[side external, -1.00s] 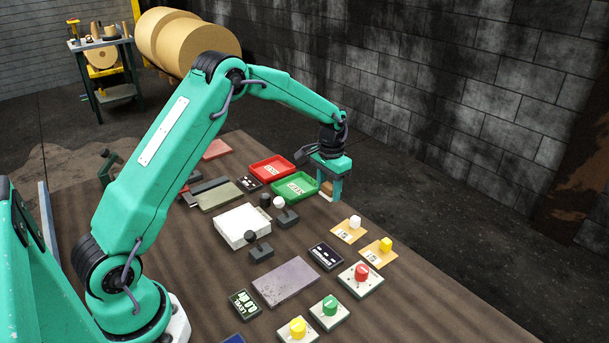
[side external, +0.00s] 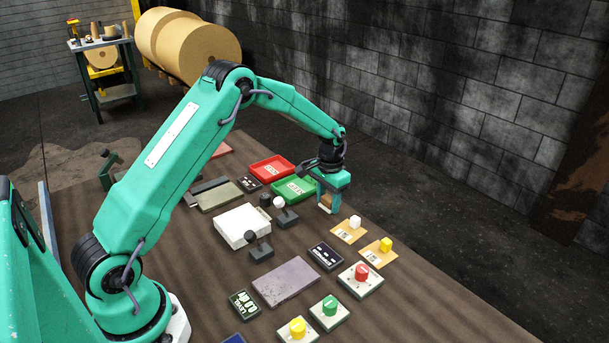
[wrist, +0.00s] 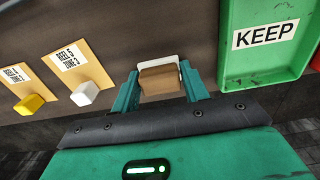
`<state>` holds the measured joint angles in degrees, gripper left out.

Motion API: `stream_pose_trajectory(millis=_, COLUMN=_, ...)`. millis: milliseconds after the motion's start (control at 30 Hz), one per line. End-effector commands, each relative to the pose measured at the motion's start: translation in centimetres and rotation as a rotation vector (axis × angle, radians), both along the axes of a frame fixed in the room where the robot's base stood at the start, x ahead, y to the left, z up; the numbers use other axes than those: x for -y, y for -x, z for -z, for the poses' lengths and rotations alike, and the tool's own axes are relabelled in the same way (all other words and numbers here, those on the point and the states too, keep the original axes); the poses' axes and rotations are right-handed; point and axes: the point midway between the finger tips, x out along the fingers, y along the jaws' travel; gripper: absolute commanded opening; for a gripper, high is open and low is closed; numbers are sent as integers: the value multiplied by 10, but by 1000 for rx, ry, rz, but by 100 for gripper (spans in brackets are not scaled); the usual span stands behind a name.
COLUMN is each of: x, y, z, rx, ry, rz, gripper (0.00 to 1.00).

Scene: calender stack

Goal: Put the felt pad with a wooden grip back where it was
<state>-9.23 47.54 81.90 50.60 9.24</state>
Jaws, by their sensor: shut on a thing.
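My gripper (side external: 328,199) is shut on the felt pad with a wooden grip (wrist: 160,81). In the wrist view its brown wooden block lies between the two green fingers (wrist: 158,92), with the white pad edge showing beyond it. In the side view the pad (side external: 325,202) is mostly hidden by a finger. It is low over the brown table, between the green tray and the yellow card with the white knob. I cannot tell if it touches the table.
The green KEEP tray (wrist: 262,70) is close to the right in the wrist view. Two yellow cards with a white knob (wrist: 85,93) and a yellow knob (wrist: 28,104) lie left. A red tray (side external: 270,167), white box (side external: 242,226) and purple plate (side external: 286,281) are on the table.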

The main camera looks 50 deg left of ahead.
Motion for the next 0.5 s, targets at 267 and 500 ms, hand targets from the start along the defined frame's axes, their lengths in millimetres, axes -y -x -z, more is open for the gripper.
stream_pose_trajectory(millis=267, x=0, y=0, z=1, rx=0, ry=0, rz=0, gripper=66)
stream_pose_trajectory(millis=500, x=0, y=0, z=0, rx=0, ry=0, rz=0, gripper=66)
